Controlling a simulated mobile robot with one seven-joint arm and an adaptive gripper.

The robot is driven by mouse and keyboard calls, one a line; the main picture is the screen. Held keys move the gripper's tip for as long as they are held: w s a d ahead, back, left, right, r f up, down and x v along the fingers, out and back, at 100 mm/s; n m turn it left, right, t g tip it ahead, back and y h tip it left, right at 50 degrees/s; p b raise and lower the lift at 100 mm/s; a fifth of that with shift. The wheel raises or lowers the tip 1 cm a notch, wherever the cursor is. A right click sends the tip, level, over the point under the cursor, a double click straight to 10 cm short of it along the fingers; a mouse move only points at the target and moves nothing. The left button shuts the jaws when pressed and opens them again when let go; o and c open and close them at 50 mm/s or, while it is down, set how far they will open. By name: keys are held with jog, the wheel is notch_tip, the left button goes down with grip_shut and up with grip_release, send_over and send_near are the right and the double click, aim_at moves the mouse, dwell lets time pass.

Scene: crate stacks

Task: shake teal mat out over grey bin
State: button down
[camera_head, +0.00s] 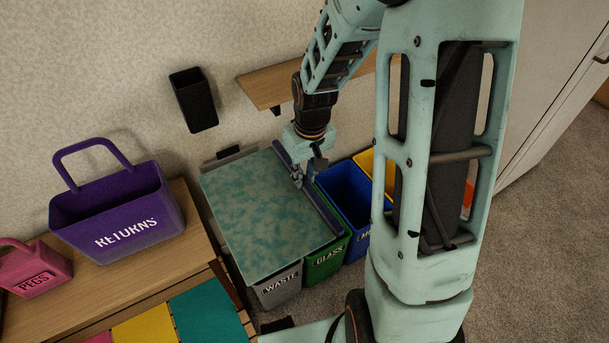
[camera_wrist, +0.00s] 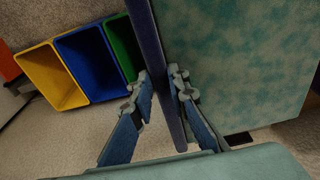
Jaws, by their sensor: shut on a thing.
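The teal mat (camera_head: 262,215) is a mottled flat panel with a dark blue bar along its right edge. It hangs out over the grey bin (camera_head: 279,288) labelled WASTE, hiding most of the bin's opening. My gripper (camera_head: 299,178) is shut on the blue bar at the mat's right side. In the wrist view my gripper (camera_wrist: 164,88) has a finger on each side of the bar, and the mat (camera_wrist: 245,60) spreads to the right. I cannot tell whether anything lies in the grey bin.
A green GLASS bin (camera_head: 325,262), a blue bin (camera_head: 347,195) and a yellow bin (camera_head: 364,160) stand to the right. A purple RETURNS basket (camera_head: 120,222) and a pink PEGS basket (camera_head: 38,273) sit on a wooden bench at left. A black wall holder (camera_head: 194,100) and a shelf (camera_head: 262,90) are behind.

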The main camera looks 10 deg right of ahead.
aim_at(304, 190)
notch_tip(304, 190, down, 6)
jog(key=b, duration=0.4)
jog(key=shift+f+b, duration=0.15)
jog(key=shift+b, duration=0.25)
notch_tip(304, 190, up, 7)
jog(key=p, duration=0.5)
jog(key=shift+f+p, duration=0.2)
jog(key=shift+p, duration=0.1)
jog(key=shift+f, duration=0.15)
